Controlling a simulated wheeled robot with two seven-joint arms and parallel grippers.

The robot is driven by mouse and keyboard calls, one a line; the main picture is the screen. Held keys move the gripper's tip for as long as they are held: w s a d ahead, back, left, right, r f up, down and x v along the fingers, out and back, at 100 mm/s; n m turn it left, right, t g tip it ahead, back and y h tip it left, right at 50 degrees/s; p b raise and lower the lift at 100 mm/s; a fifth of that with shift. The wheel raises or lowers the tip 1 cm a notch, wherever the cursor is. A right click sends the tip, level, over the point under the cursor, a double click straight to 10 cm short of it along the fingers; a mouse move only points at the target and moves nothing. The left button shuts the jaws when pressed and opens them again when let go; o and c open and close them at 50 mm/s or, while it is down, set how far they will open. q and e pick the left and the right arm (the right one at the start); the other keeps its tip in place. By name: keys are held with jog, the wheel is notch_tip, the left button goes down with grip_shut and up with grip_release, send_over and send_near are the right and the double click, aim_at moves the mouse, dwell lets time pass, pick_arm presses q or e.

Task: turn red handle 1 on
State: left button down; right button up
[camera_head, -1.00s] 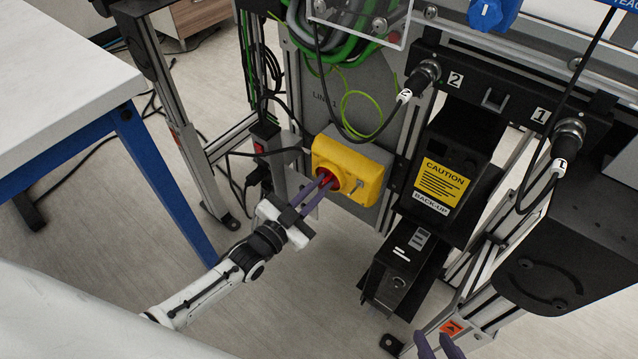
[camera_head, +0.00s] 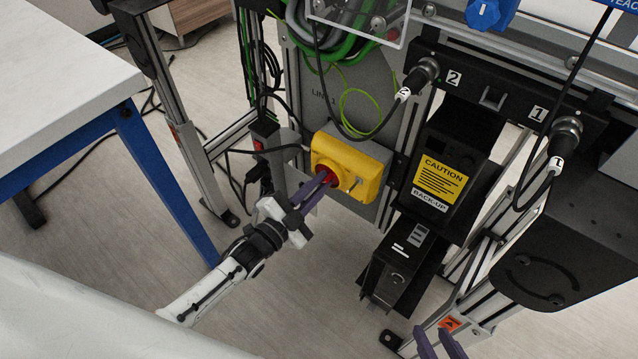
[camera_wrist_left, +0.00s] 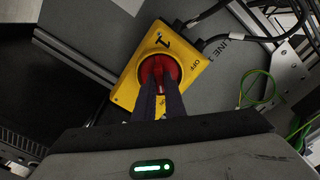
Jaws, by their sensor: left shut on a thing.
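The red handle (camera_head: 325,176) is a rotary knob on a yellow switch box (camera_head: 364,167), mounted on the grey "LINE 1" panel. My left gripper (camera_head: 322,184) is shut on the handle, with its dark fingers on either side of it. In the left wrist view the red handle (camera_wrist_left: 158,70) stands between the fingertips. The box (camera_wrist_left: 126,92) looks tilted there, with a black mark above the knob and "OFF" at its upper right. The fingers hide part of the handle. My right gripper (camera_head: 437,340) shows at the bottom edge with its purple fingers apart and nothing visible between them.
A black caution-labelled back-up unit (camera_head: 442,180) and a smaller black box (camera_head: 394,266) stand right of the switch. Cables (camera_head: 350,130) hang above and beside it. A white table (camera_head: 60,80) with blue legs is at the left. Floor below the switch is open.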

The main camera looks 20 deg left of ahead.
pick_arm(q)
jog(key=c, duration=1.8)
grip_release()
jog(key=shift+s, duration=0.15)
jog(key=p+v, duration=0.2)
jog(key=v, duration=0.8)
pick_arm(e)
jog(key=shift+w+d+r, duration=0.1)
jog(key=shift+d+r, duration=0.1)
jog(key=shift+r, duration=0.25)
jog(key=shift+f, duration=0.1)
